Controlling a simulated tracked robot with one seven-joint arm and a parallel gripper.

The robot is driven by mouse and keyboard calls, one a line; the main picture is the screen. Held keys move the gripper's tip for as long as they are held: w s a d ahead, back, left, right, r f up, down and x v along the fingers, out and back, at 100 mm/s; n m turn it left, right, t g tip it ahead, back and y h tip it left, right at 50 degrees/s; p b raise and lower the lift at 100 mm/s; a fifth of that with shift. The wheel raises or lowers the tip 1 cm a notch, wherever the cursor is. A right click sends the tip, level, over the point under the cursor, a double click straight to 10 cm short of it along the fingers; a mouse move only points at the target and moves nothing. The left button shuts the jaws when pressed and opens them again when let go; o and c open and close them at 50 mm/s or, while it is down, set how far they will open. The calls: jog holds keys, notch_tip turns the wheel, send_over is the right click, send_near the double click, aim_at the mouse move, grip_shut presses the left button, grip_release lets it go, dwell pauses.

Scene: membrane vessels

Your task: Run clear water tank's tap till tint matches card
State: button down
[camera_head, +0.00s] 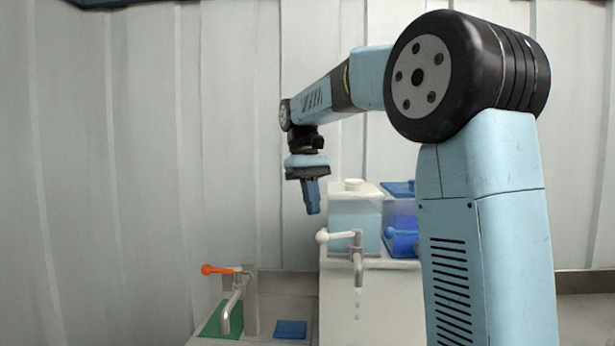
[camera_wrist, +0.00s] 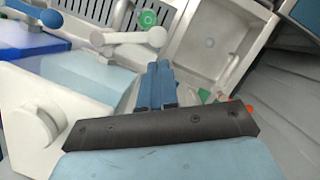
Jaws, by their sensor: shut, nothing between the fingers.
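The pale, clear-looking tank (camera_head: 353,214) with a white cap stands on a white stand, right of my gripper in the head view. Its tap (camera_head: 358,262) has a white-knobbed lever (camera_head: 322,237) pointing left. Pale drops (camera_head: 357,300) hang in the air under the spout. In the wrist view a white lever (camera_wrist: 130,38) lies beyond my fingers. A green card-like patch (camera_head: 212,321) and a dark blue one (camera_head: 290,329) lie low; I cannot tell which is the card. My gripper (camera_head: 313,211) is shut and empty, pointing down, above and left of the lever, apart from it.
A deep blue tank (camera_head: 403,228) stands right of the pale one, partly behind my arm. An orange-levered tap (camera_head: 234,285) stands low at left. A grey basin (camera_wrist: 215,40) shows in the wrist view. The space left of my gripper is clear up to the wall.

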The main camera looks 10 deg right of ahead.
jog(key=v, duration=0.8)
jog(key=shift+w, duration=0.1)
dwell(1.4)
